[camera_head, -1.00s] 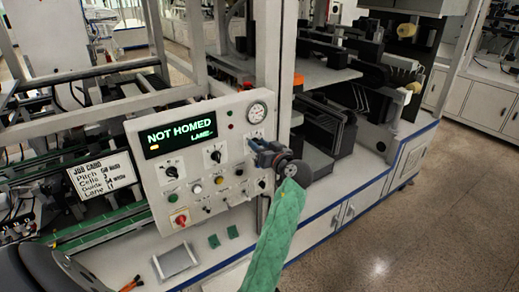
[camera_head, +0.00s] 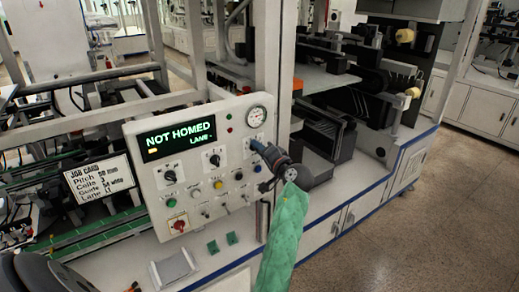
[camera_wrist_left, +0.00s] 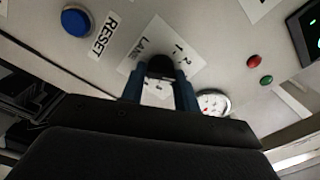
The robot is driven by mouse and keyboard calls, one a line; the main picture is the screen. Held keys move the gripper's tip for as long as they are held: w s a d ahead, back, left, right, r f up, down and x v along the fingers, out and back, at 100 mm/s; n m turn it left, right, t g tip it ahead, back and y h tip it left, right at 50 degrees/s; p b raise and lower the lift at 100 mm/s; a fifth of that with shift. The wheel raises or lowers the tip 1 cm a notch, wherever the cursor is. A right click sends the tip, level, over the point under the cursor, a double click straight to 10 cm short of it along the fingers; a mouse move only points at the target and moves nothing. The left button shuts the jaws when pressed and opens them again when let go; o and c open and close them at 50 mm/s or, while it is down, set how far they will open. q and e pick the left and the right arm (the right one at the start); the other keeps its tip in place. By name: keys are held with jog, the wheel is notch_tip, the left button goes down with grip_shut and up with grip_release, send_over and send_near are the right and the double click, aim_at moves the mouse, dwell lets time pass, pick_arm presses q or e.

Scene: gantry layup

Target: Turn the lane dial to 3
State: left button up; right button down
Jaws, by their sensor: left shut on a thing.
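The lane dial (camera_wrist_left: 160,67) is a small black knob on a white plate marked LANE, with 1 and 2 readable in the left wrist view. Its pointer setting is hard to make out, and any further numbers are hidden. My left gripper (camera_wrist_left: 160,80) has its two blue fingers shut on the dial, one on each side. In the head view, my left gripper (camera_head: 260,149) reaches the right side of the control panel (camera_head: 152,187) and covers the dial. The display (camera_head: 178,138) reads NOT HOMED, with LANE and a dash below. My right gripper is not in view.
A blue button marked RESET (camera_wrist_left: 76,21) is near the dial. A job card (camera_head: 98,184) stands left of the panel. Open floor lies at right.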

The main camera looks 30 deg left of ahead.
pick_arm(q)
jog(key=shift+f+m, duration=0.15)
jog(key=shift+m, duration=0.75)
jog(key=o, duration=1)
jog(key=shift+d, duration=0.1)
jog(key=shift+c, duration=0.2)
